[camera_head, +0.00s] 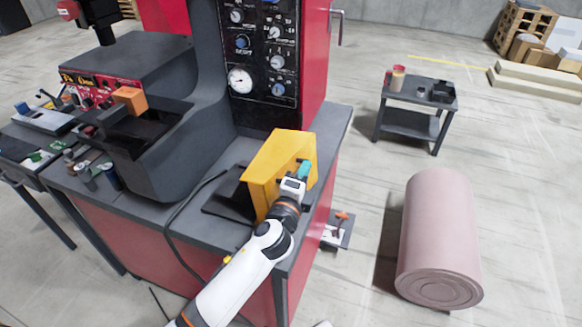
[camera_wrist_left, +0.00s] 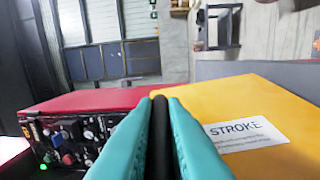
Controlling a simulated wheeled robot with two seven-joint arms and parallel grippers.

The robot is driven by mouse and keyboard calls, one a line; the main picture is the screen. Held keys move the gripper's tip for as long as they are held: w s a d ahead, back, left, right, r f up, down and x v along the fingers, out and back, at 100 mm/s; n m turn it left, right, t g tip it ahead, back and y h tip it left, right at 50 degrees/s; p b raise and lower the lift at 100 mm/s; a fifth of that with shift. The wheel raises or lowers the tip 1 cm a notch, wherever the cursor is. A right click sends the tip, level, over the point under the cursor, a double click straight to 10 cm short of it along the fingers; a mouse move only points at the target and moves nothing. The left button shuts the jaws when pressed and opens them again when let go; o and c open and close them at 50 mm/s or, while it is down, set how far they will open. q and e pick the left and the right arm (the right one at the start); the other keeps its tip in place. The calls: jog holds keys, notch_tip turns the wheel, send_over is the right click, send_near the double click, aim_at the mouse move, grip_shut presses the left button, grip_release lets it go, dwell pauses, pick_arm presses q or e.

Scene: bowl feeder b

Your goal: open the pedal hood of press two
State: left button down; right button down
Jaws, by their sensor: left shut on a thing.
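The yellow pedal hood (camera_head: 268,168) sits on the press bench below the gauge panel, over a dark flat plate. Its yellow face, with a white STROKE label, fills the right of the left wrist view (camera_wrist_left: 285,110). My left gripper (camera_head: 303,170) is at the hood's right side. Its teal fingers (camera_wrist_left: 160,105) are shut on a dark bar, the hood's handle (camera_wrist_left: 158,120). The pedal is hidden. I cannot tell how far the hood is raised. My right gripper is not in view.
The press column with its gauge panel (camera_head: 262,50) rises behind the hood. A black cable (camera_head: 176,218) crosses the bench to the left.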

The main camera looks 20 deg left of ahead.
pick_arm(q)
jog(key=shift+d+f+m, duration=0.45)
jog(key=shift+d+m, duration=0.05)
jog(key=shift+d, duration=0.2)
jog(key=c, duration=1.5)
grip_release()
jog(key=shift+s, duration=0.15)
jog(key=s+a+b, duration=0.1)
jog(key=s+b, duration=0.1)
jog(key=s, duration=0.9)
jog(key=shift+s+f, duration=0.3)
jog(key=shift+s, duration=0.1)
